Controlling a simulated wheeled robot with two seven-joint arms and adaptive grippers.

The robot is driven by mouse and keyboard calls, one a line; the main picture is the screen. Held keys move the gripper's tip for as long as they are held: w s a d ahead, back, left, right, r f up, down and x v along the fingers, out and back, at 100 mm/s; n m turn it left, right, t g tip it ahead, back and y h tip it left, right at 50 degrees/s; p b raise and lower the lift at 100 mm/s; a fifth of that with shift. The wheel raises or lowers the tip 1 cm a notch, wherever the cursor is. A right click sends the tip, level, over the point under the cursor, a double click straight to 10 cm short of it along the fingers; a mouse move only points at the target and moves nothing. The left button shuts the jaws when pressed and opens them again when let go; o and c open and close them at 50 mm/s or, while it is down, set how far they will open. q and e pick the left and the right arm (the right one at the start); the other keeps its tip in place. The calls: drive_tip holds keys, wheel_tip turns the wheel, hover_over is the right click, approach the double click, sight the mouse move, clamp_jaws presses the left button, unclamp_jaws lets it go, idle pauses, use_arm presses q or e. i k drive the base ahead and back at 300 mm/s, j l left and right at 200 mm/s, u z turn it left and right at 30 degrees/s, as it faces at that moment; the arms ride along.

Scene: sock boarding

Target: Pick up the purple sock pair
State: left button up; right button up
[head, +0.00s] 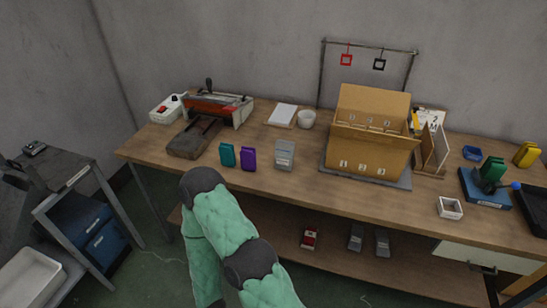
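The purple sock pair (248,159) stands upright near the front edge of the wooden workbench, left of centre. A teal sock pair (227,155) stands close on its left. A grey item (284,155) stands a little to its right. Neither of my grippers shows in the head view. Only a bent part of one of my arms, in green padding, rises from the bottom, below and in front of the purple pair, and does not cover it.
A press-like machine (215,108) stands behind left. A cardboard box (365,150) stands at centre right under a rail (368,46) with hanging frames. Green (492,169) and yellow (527,154) items sit far right. A lower shelf (335,262) runs beneath the bench.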

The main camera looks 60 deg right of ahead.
sight(247, 154)
drive_tip(key=z, duration=1.65)
